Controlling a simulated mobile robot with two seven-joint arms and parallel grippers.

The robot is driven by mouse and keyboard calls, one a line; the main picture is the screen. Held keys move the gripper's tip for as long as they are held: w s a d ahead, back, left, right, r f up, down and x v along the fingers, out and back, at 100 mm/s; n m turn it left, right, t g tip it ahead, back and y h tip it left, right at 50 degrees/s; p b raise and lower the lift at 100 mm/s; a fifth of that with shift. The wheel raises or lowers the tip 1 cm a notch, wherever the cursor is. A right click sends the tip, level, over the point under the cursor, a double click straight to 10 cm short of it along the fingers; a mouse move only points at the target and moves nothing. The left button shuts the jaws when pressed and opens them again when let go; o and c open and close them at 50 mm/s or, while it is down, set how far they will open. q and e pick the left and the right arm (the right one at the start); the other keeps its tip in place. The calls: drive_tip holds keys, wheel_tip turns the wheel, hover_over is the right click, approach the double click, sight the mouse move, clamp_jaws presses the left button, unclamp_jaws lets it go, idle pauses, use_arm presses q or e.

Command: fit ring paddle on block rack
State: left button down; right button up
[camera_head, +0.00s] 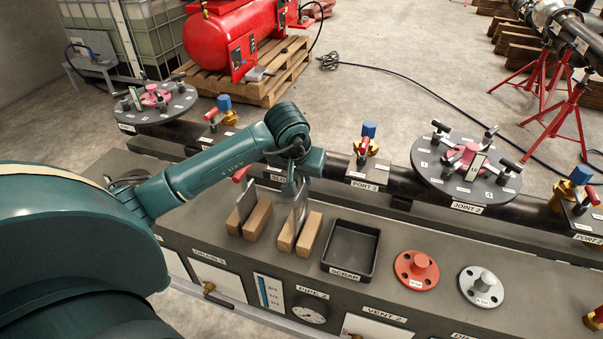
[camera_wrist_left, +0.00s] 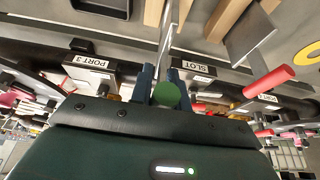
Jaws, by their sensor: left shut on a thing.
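My left gripper (camera_head: 297,187) is shut on the green handle (camera_wrist_left: 167,96) of a thin grey paddle (camera_head: 301,207), which I take to be the ring paddle. Its plate (camera_wrist_left: 165,42) shows nearly edge-on, so any ring opening is hard to see. The plate stands roughly upright at the gap between two wooden blocks of the rack (camera_head: 308,236). Whether it rests at the bottom cannot be told. Left of it, a second grey paddle (camera_head: 245,204) with a red handle (camera_head: 241,173) stands between another pair of blocks (camera_head: 258,220). My right gripper is not in view.
A black scrap tray (camera_head: 351,250) lies right of the rack. A dark pipe with the round Joint 2 flange (camera_head: 466,168) and valves runs behind the bench.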

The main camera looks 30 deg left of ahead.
sight(300, 189)
use_arm(q)
drive_tip(key=shift+f, duration=0.1)
drive_tip(key=shift+f+b, duration=2.35)
drive_tip(key=shift+f, duration=0.2)
drive_tip(key=shift+f+b, duration=0.3)
drive_tip(key=shift+f, duration=0.05)
drive_tip(key=c, duration=1.3)
unclamp_jaws()
drive_tip(key=shift+o, duration=0.2)
